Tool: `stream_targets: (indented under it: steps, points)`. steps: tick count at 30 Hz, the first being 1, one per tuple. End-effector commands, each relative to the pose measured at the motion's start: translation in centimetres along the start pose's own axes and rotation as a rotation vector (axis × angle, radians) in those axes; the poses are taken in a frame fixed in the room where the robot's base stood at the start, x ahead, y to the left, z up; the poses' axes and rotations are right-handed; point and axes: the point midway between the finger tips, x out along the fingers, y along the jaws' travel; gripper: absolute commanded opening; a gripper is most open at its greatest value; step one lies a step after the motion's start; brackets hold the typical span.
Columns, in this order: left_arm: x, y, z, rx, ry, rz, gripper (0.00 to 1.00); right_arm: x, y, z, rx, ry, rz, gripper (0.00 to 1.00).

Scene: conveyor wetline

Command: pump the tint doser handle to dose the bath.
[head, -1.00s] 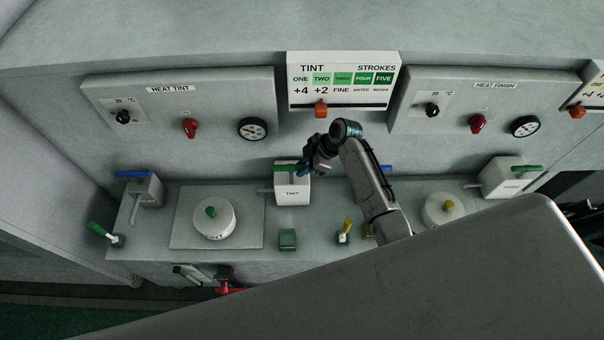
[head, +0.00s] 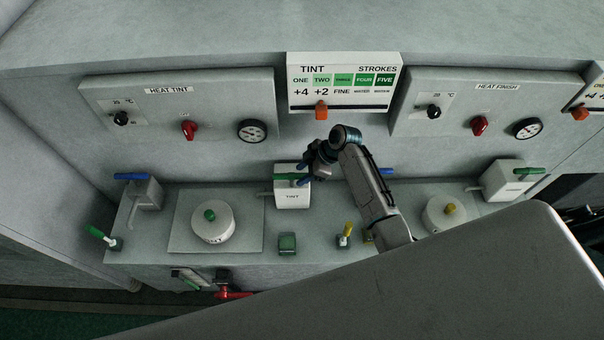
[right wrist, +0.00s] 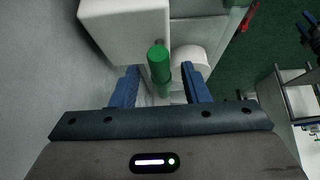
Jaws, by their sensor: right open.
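The tint doser is a white box labelled TINT (head: 292,198) on the grey bench, with a green handle (head: 287,177) at its upper front. My right gripper (head: 304,170) is at the handle's right end, its blue fingers apart. In the right wrist view the green handle (right wrist: 159,65) stands between the two open blue fingers (right wrist: 160,72), with a gap visible on each side. The doser's white box (right wrist: 125,25) fills the upper left there. The round white bath lid labelled TINT (head: 213,229), with a green knob, lies left of the doser. My left gripper is out of view.
Above is the TINT STROKES board (head: 344,70) with an orange marker (head: 321,110). A blue-handled tap (head: 145,190) stands at the left. A green block (head: 287,243) and a yellow-handled lever (head: 345,235) sit in front. Another green-handled doser (head: 507,182) stands at the right.

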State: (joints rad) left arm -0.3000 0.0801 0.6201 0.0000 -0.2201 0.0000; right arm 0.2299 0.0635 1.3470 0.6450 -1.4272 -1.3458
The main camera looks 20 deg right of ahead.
Motion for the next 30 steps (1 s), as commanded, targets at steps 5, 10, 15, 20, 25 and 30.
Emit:
stream_targets:
  steps: [5,10,15,20,25,30]
  points:
    - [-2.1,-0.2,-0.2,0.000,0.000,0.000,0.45,-2.0,0.0,-1.3,0.000,0.000,0.000,0.42]
    - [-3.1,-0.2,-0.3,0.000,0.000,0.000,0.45,-3.2,0.0,-2.2,-0.001,0.000,0.001,0.42]
    - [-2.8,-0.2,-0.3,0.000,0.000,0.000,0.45,-4.3,0.0,-2.9,-0.001,0.000,0.001,0.42]
    - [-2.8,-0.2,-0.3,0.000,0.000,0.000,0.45,-4.7,0.0,-3.2,-0.001,0.000,0.000,0.42]
    - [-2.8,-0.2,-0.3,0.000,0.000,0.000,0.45,-4.6,0.0,-3.1,0.000,0.000,0.000,0.42]
    - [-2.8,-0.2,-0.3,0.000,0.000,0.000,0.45,-4.6,0.0,-3.1,0.000,0.000,0.000,0.42]
